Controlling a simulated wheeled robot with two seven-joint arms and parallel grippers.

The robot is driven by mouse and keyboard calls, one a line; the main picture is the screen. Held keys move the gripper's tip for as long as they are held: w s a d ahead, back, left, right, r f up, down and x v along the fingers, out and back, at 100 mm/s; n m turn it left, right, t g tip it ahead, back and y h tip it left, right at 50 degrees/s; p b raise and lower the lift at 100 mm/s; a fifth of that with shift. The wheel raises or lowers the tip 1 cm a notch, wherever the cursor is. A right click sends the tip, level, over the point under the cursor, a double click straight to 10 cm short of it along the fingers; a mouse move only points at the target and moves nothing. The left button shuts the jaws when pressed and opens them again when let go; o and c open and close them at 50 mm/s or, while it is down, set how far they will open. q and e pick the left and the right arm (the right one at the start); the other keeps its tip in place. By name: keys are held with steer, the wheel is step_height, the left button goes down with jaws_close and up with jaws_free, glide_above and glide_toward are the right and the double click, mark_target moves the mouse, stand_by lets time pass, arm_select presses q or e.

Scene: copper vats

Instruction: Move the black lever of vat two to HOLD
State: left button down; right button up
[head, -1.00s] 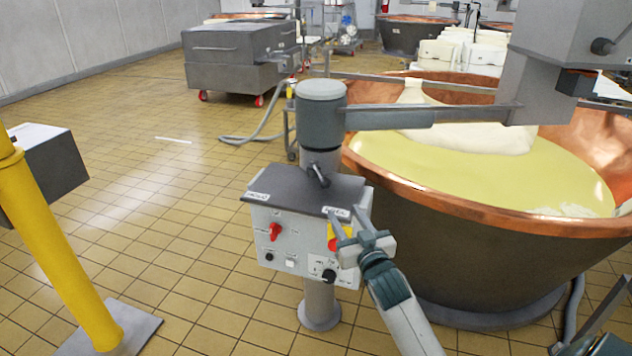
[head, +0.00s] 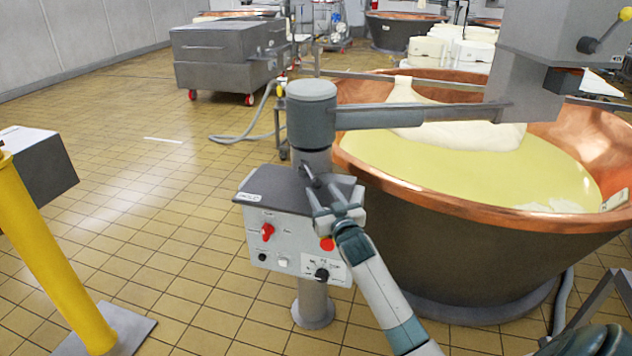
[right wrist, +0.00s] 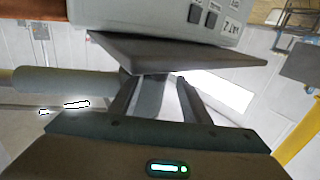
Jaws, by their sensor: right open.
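A short black lever (head: 309,174) stands at the grey post, at the back of the dark lid (head: 275,184) of the control box. It leans toward the front right. My right gripper (head: 335,195) is open over the right part of the lid, its left finger close to the lever's tip. I cannot tell if they touch. In the right wrist view my open right gripper (right wrist: 158,98) shows below the lid edge (right wrist: 175,55), with no clear lever between its fingers. The lid label at the left is too small to read. My left gripper is out of view.
The box front (head: 285,250) carries a red switch (head: 267,232), a red button (head: 327,244) and a black knob (head: 321,274). The copper vat (head: 480,215) stands close at the right. A yellow post (head: 50,265) is at the left; the tiled floor between is free.

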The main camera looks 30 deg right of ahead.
mark_target(319, 186)
steer(key=shift+x, duration=3.15)
jaws_close()
